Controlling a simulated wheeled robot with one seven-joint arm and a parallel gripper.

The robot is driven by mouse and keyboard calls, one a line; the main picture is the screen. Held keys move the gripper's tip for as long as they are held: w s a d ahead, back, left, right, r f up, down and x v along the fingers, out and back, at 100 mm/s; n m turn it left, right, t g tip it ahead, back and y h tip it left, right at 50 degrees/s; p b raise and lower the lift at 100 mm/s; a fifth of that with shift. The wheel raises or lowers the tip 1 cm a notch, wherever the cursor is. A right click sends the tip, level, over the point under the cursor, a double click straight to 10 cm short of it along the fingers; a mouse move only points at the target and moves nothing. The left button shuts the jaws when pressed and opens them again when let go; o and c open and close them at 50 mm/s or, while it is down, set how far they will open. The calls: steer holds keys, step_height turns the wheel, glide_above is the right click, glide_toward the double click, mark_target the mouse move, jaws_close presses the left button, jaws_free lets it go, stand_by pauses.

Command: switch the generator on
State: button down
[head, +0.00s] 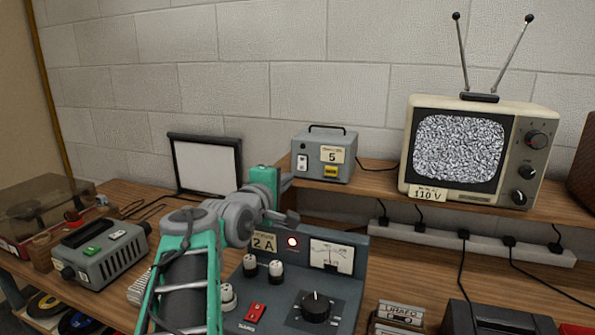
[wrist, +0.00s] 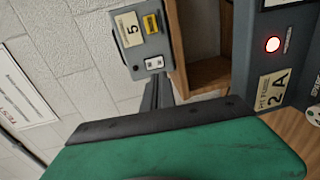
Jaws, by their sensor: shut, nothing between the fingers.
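A small grey box (head: 311,168) with a black top handle and a "5" label stands on the raised shelf; the small print above the 5 is too blurred to read, so I cannot tell for sure that it is the generator. A white rocker switch (head: 302,162) is at the left of its front, and it also shows in the wrist view (wrist: 154,63). I cannot tell the switch's position. My gripper (head: 289,183) is shut and empty, just in front of and below this switch. In the wrist view its dark fingers (wrist: 163,88) point toward the switch; contact is unclear.
A blue-grey panel (head: 277,291) marked 2 A has knobs, a meter and a lit red lamp. A television (head: 399,178) labelled 110 V shows static. A power strip (head: 440,236) runs under the shelf. A grey-green device (head: 108,265) stands left.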

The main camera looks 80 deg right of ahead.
mark_target(302, 168)
steer(key=d, duration=0.6)
steer(key=d+f+p, duration=0.1)
steer(key=d, duration=0.2)
steer(key=shift+s+d, duration=0.1)
steer(key=shift+s, duration=0.3)
steer(key=shift+d+f+b, duration=0.15)
steer(key=shift+f+b, duration=0.4)
steer(key=shift+b, duration=0.25)
steer(key=shift+r+h, duration=0.3)
steer(key=shift+r, duration=0.1)
steer(key=shift+f, duration=0.15)
steer(key=w+a+f+b, duration=0.1)
steer(key=a+b, duration=0.2)
steer(key=a, duration=1.1)
steer(key=shift+w+f, duration=0.15)
steer(key=shift+f, duration=0.1)
